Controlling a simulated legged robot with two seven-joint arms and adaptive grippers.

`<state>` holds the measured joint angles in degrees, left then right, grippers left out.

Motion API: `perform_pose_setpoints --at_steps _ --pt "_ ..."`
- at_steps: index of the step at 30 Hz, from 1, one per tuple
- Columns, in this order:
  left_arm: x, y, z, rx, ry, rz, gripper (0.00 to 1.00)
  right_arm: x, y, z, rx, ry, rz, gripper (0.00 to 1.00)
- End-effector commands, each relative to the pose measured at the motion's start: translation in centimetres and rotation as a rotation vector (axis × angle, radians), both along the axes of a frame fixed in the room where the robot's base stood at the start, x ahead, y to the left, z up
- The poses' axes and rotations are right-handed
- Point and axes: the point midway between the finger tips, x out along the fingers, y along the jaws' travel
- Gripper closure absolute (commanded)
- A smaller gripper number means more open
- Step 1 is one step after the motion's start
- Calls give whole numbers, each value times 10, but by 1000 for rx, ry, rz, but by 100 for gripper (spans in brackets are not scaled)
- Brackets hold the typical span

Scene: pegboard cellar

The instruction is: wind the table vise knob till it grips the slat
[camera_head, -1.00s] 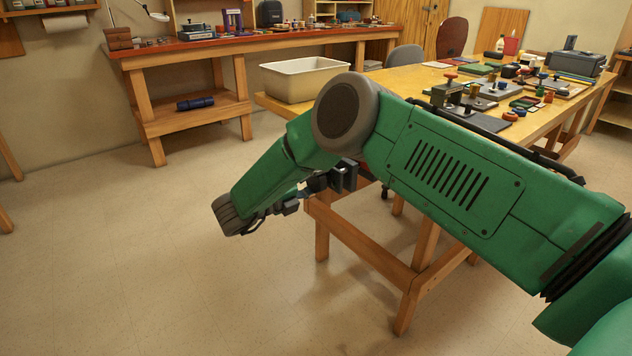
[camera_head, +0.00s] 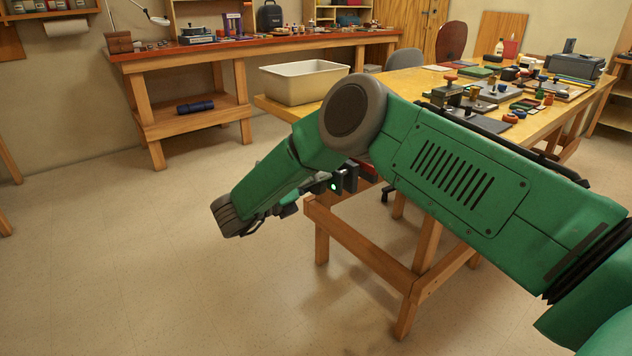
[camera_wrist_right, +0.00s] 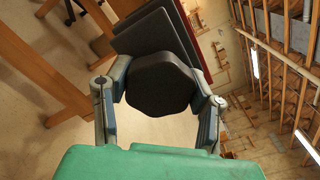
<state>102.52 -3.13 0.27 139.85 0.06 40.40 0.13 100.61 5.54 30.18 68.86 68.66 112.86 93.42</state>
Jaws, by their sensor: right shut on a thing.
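The black knob (camera_wrist_right: 158,84) of the table vise sits between the two fingers of my right gripper (camera_wrist_right: 158,98) in the right wrist view. The gripper is shut on it. Dark vise plates (camera_wrist_right: 150,35) stand behind the knob, with a red edge beside them. In the head view the vise (camera_head: 348,178) shows dark at the near table edge, partly behind my right arm, with a small green light on it. My right gripper (camera_head: 302,198) reaches it from the left. I cannot make out the slat. My left gripper is out of view.
The yellow table (camera_head: 415,88) carries a cream bin (camera_head: 303,83) and several small tools and blocks. A red-topped bench (camera_head: 250,45) stands along the back wall. The floor (camera_head: 150,270) at the left is clear.

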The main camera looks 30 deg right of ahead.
Motion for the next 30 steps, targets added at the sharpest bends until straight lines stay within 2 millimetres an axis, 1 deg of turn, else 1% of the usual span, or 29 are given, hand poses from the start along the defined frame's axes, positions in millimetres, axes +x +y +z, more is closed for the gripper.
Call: perform_pose_setpoints --at_steps 5,6,7,8,16,20,23,30 --pt "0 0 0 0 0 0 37 0 1 -3 5 3 5 81" --pt "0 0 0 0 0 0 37 0 1 -2 5 3 5 42" --pt "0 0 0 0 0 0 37 0 1 -2 4 3 4 31" --pt "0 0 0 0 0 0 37 0 1 -2 4 3 4 30" --pt "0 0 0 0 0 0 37 -1 1 0 2 1 2 30" --pt "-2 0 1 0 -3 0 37 -1 9 0 1 1 3 30" --pt "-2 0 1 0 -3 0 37 -2 24 -1 1 2 4 30" --pt "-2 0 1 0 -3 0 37 -5 77 -1 0 1 7 30"
